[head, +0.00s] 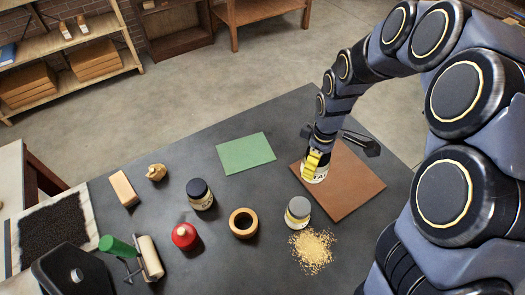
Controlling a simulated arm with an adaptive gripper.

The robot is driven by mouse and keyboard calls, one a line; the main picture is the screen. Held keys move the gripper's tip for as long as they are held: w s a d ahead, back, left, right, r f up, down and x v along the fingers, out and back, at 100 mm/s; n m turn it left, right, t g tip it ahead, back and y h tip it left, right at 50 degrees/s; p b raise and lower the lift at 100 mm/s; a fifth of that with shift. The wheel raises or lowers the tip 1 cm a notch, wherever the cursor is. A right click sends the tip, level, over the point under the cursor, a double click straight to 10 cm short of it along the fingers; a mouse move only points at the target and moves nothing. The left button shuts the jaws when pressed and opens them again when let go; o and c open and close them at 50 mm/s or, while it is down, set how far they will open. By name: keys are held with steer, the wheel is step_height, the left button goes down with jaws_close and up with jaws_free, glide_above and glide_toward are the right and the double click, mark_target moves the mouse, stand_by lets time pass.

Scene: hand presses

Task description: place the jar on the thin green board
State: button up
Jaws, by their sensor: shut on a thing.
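The thin green board (245,153) lies flat and bare near the middle of the dark table. My gripper (320,152) is to the right of it, over the far left part of a brown board. It is shut on a jar with a yellow top and a pale, labelled body (315,174). My wrist partly hides this jar, and I cannot tell whether its base touches the brown board. Two other jars stand on the table: one with a dark blue lid (198,188) and one with a grey lid (299,207).
The brown board (345,187) lies under my gripper. A dark object (362,144) is just right of my wrist. Table around the green board is clear.

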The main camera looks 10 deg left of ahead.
steer(key=a+r, duration=0.1)
steer(key=a, duration=1.2)
glide_toward(245, 153)
steer(key=shift+s+d+f, duration=0.1)
steer(key=shift+s+d, duration=0.1)
steer(key=shift+s, duration=0.2)
steer(key=shift+w+a+f, duration=0.25)
steer(key=shift+w+f, duration=0.2)
steer(key=shift+f, duration=0.2)
steer(key=shift+w+f, duration=0.1)
steer(key=shift+f, duration=1.4)
steer(key=shift+f, duration=0.2)
steer(key=o, duration=1.1)
steer(key=shift+o, duration=0.2)
